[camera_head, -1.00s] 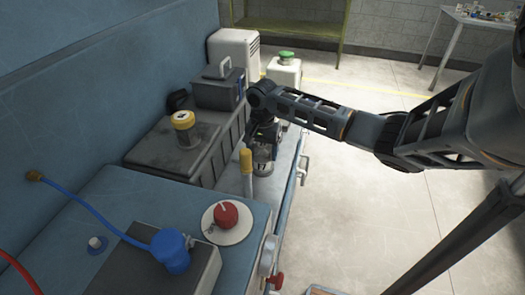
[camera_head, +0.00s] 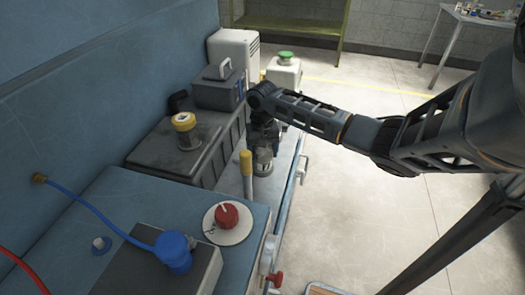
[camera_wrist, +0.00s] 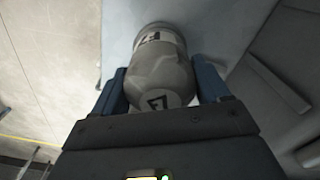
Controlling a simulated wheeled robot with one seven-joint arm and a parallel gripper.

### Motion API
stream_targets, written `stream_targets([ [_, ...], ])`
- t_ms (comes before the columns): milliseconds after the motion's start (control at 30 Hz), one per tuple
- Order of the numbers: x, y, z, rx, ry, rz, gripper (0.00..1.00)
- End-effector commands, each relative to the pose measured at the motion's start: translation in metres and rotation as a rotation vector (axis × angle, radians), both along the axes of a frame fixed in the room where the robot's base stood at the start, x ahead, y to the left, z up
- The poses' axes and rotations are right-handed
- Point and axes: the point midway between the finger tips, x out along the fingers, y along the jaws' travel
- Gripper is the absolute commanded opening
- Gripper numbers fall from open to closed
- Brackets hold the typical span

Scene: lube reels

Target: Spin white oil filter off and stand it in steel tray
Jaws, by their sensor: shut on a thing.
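A pale grey-white oil filter (camera_head: 263,161) stands upright below my gripper on the narrow bench strip in the head view. In the wrist view the filter (camera_wrist: 160,68) fills the space between two blue fingers and carries dark markings on white labels. My gripper (camera_wrist: 163,84) is shut on it. My gripper (camera_head: 264,146) points down in the head view, and my wrist hides the filter's upper part. I cannot tell whether the filter is still threaded to a seat. I cannot make out a steel tray for certain in either view.
A yellow-topped post (camera_head: 246,163) stands close in front of the filter. A dark case with a yellow-capped canister (camera_head: 185,131) lies to the left. A red knob (camera_head: 227,215) and a blue cap with hose (camera_head: 172,251) are nearer. Open floor (camera_head: 350,220) lies right.

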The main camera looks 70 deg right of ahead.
Motion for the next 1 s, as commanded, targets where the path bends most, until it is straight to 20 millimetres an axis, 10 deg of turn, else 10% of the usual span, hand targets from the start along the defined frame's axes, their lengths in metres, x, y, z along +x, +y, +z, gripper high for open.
stream_targets([
  [1000, -0.0014, 0.0015, -0.0022, 0.004, 0.004, 0.532, 0.33],
])
